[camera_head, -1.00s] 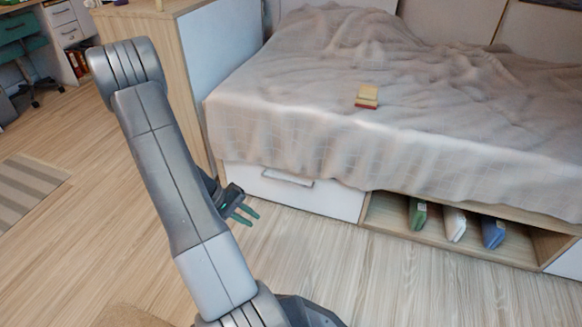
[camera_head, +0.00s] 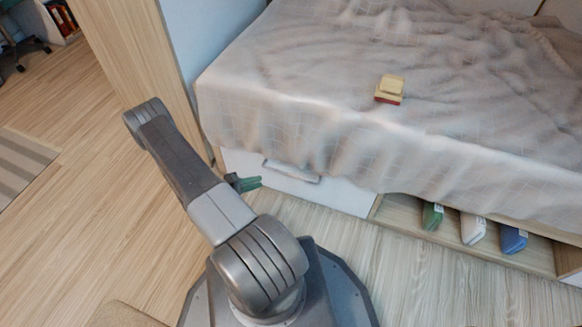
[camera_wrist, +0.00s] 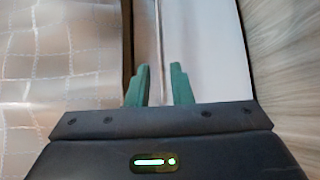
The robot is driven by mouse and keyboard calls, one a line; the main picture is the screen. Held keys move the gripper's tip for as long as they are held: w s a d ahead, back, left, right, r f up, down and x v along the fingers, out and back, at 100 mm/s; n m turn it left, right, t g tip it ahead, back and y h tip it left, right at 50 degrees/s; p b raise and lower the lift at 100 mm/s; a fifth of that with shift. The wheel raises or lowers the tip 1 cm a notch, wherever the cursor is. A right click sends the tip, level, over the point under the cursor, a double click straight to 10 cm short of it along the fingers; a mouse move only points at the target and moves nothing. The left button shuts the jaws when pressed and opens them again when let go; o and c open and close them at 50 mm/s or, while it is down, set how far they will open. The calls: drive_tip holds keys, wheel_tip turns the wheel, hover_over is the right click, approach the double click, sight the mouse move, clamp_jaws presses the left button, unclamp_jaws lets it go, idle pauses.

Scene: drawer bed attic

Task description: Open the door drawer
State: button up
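The drawer is a white front panel (camera_head: 330,192) under the bed, left of an open shelf. Its pale horizontal handle (camera_head: 290,171) is near the panel's top edge, just below the blanket. My gripper (camera_head: 250,183) is in front of the panel's left part, just left of the handle. In the wrist view my gripper (camera_wrist: 160,85) has its two green fingers apart, with nothing visibly clamped between them. The white drawer front (camera_wrist: 215,50) and a thin lengthwise line, perhaps the handle's edge, show beyond the fingertips. Contact with the handle cannot be told. The drawer looks closed.
A grey blanket (camera_head: 300,85) covers the bed and hangs over the drawer's top. A small yellow and red object (camera_head: 390,89) lies on it. Several books (camera_head: 473,229) stand in the shelf to the right. A wooden cabinet (camera_head: 140,50) stands at left. The floor (camera_head: 60,220) at left is clear.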

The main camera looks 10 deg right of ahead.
sight(289, 174)
drive_tip(key=b+x, duration=0.1)
drive_tip(key=x, duration=0.5)
drive_tip(key=b+x, duration=0.2)
drive_tip(key=x, duration=0.5)
drive_tip(key=shift+s+d, duration=0.15)
drive_tip(key=shift+d, duration=0.2)
clamp_jaws()
